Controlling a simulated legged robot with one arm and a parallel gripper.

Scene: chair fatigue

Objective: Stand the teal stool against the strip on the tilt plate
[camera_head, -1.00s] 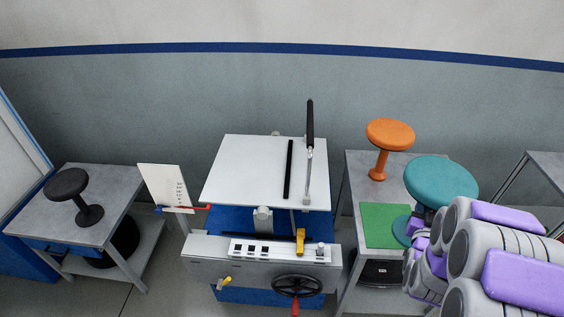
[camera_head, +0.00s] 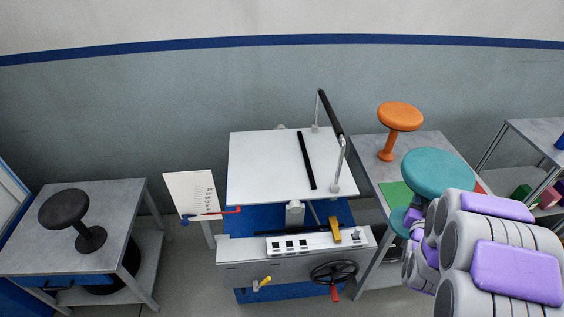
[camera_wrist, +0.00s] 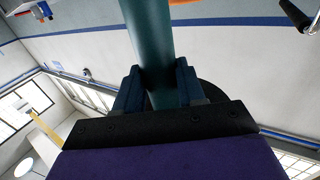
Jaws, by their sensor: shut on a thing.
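The teal stool (camera_head: 438,172) is upright, with its round seat on top, at the right of the head view in front of the right-hand table. My gripper (camera_wrist: 157,88) is shut on its teal column (camera_wrist: 148,40) in the wrist view. In the head view my arm hides the gripper and part of the stool's lower end. The white tilt plate (camera_head: 265,165) is left of the stool, on the machine at the centre. The black strip (camera_head: 306,160) lies across the plate's right half. The stool is apart from the plate.
A bar on posts (camera_head: 331,115) rises along the plate's right edge, between it and the stool. An orange stool (camera_head: 399,117) stands on the right table. A black stool (camera_head: 70,215) stands on the left table. A handwheel (camera_head: 334,273) is on the machine's front.

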